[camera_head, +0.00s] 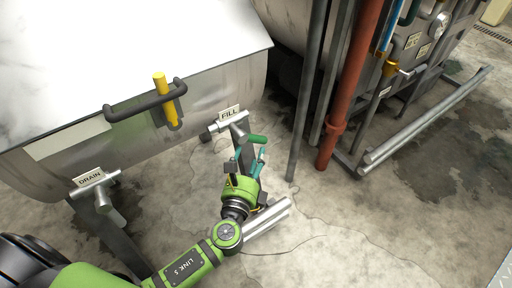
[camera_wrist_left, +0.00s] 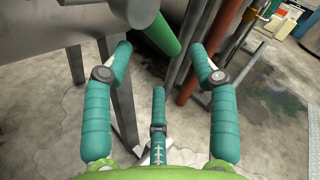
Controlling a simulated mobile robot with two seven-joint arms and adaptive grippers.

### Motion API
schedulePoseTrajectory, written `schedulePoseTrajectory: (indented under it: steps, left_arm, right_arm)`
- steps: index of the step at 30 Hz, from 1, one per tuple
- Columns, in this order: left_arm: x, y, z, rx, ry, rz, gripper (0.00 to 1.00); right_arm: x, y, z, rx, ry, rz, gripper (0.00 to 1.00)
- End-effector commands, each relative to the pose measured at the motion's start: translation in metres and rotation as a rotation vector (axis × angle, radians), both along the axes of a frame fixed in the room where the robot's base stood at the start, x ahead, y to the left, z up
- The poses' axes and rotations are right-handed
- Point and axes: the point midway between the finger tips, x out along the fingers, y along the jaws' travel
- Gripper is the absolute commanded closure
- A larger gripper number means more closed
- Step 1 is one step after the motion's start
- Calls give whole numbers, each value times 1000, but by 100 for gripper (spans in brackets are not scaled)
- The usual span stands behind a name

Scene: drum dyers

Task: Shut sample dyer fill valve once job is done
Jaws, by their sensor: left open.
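The fill valve (camera_head: 228,122) is a grey pipe fitting under the FILL label, low on the front of the steel dyer (camera_head: 205,100). Its green lever handle (camera_head: 257,138) sticks out to the right; in the left wrist view the handle (camera_wrist_left: 158,32) appears at top centre, beyond the fingertips. My left gripper (camera_head: 250,157) is just below the handle in the head view, its teal fingers spread. In the left wrist view the gripper (camera_wrist_left: 159,62) is open, with nothing between its fingers. Whether a finger touches the handle I cannot tell. My right gripper is not in view.
The drain valve (camera_head: 103,198) is at the dyer's lower left. A yellow-and-black lid handle (camera_head: 162,98) is on the dyer's front. A grey post (camera_head: 305,100) and red pipe (camera_head: 350,95) stand to the right. Concrete floor (camera_head: 340,215) is clear in front.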

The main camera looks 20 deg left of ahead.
Motion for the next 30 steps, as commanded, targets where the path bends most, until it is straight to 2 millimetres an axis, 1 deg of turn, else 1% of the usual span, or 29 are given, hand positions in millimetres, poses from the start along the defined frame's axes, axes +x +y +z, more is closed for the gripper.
schedulePoseTrajectory:
  steps: [3,9,13,18,25,26,27,29,30]
  left_arm:
    - [13,1,6,13,-16,1,41]
    - [44,4,6,10,-13,1,41]
    - [60,6,4,9,-11,2,41]
    - [68,7,4,7,-8,1,41]
    - [68,7,4,7,-8,1,41]
    - [68,7,4,7,-8,1,53]
    - [68,7,4,7,-8,1,69]
    - [68,7,4,7,-8,1,93]
    - [68,7,4,6,-8,1,100]
  right_arm:
    - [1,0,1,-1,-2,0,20]
    - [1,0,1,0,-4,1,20]
    - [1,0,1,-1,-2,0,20]
    - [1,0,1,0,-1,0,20]
    - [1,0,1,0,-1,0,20]
    - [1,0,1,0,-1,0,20]
    - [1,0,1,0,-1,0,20]
    - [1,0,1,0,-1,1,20]
    - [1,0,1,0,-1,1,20]
